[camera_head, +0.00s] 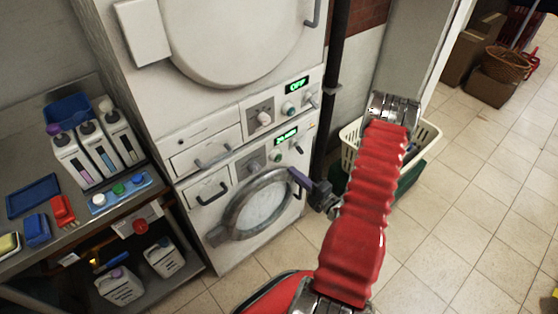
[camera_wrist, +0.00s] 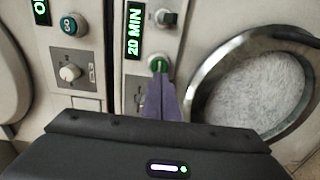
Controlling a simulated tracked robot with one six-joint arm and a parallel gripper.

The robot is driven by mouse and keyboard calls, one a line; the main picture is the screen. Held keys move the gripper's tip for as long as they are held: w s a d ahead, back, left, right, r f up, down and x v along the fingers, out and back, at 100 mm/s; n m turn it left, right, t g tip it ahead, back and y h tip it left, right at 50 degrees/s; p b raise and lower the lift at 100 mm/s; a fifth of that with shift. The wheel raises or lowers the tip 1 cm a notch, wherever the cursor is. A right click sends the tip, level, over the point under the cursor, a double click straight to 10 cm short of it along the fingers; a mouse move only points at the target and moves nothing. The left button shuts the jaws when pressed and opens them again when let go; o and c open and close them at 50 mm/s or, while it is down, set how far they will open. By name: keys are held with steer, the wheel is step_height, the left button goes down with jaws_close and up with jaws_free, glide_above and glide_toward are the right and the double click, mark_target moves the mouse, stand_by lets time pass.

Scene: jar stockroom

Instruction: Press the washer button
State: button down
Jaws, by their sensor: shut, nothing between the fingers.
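The washer (camera_head: 198,224) is the lower white machine, with a round, grey-rimmed door (camera_head: 228,222). Its green-lit display (camera_head: 286,135) reads 20 MIN in the wrist view (camera_wrist: 134,33). The washer's green button (camera_wrist: 158,64) sits beside that display; it also shows in the head view (camera_head: 278,156). My gripper (camera_wrist: 161,82) is shut and empty, its purple fingers pointing at the green button. The fingertips overlap the button's lower edge in the wrist view; I cannot tell whether they touch it. In the head view my gripper (camera_head: 291,171) is just below and right of the button.
The upper machine (camera_head: 180,100) has an OFF display (camera_head: 298,84) and a teal GO button (camera_wrist: 69,25). A dark knob (camera_wrist: 165,17) lies near the green button. A shelf with jugs (camera_head: 75,165) stands left, a laundry basket (camera_head: 352,138) behind my arm.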

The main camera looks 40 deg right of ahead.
steer(key=s, duration=0.3)
stand_by(0.4)
stand_by(0.5)
